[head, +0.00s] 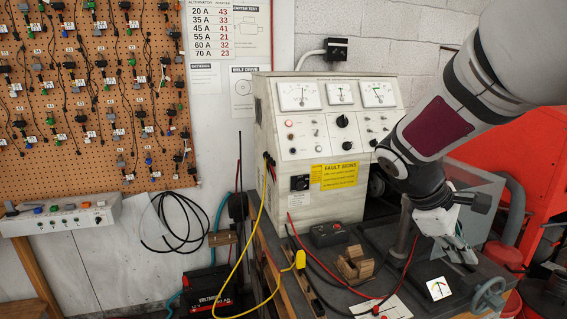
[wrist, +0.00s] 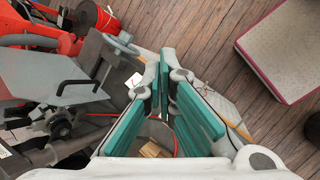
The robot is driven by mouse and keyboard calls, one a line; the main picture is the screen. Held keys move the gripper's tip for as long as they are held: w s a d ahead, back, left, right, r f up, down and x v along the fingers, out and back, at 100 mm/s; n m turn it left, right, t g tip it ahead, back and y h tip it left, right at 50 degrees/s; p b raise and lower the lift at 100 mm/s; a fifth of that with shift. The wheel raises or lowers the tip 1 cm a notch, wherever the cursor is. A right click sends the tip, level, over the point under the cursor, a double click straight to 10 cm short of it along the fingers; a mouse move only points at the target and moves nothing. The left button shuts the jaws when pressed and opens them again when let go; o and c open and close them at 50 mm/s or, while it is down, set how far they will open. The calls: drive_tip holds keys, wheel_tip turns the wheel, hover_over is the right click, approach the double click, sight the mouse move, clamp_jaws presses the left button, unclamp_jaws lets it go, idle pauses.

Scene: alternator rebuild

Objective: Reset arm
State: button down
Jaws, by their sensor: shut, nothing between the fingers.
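My gripper (head: 461,252) hangs from my arm at the right of the head view, over the right end of the workbench (head: 405,268). It points down and is tilted. In the wrist view my gripper (wrist: 168,92) shows two teal-padded fingers close together at their tips. Nothing is held between them. A small white card with a dark and green mark (head: 438,289) lies below the fingers in the head view.
A test cabinet (head: 320,150) with gauges stands at the bench's back. A wooden block (head: 355,264), a black box (head: 328,234), a handwheel (head: 489,295) and yellow cable (head: 252,250) are nearby. Red equipment (head: 520,150) stands at right.

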drive_tip(key=s+a+r+m+t+y, duration=0.2)
drive_tip(key=s+a, duration=0.4)
drive_tip(key=s, duration=0.3)
drive_tip(key=s+a+r+m+t+y, duration=0.2)
drive_tip(key=s+a+m+t+y, duration=0.1)
drive_tip(key=s+a+m+y, duration=0.2)
drive_tip(key=shift+s+a+r+m+t, duration=0.3)
drive_tip(key=shift+s+a+m, duration=0.85)
drive_tip(key=shift+s, duration=0.85)
drive_tip(key=shift+a, duration=0.1)
